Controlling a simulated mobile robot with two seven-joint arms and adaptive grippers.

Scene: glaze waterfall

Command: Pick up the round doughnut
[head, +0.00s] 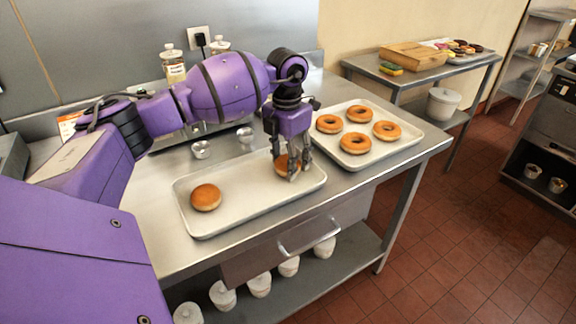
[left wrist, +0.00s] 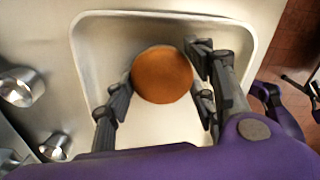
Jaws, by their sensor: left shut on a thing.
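A round brown doughnut (head: 281,166) without a hole is at the right part of the near white tray (head: 240,213). My left gripper (head: 290,172) is shut on this doughnut, with its fingers around the sides. In the left wrist view the doughnut (left wrist: 162,75) sits between the fingers of the left gripper (left wrist: 160,95), over the tray. I cannot tell whether it touches the tray. A second round doughnut (head: 206,197) lies at the left of the same tray.
A second tray (head: 365,163) with several ring doughnuts stands to the right on the steel table. Small metal cups (head: 201,149) and glass jars (head: 173,66) stand behind the near tray. A back table holds a wooden box (head: 412,56). White pots stand on the shelf below.

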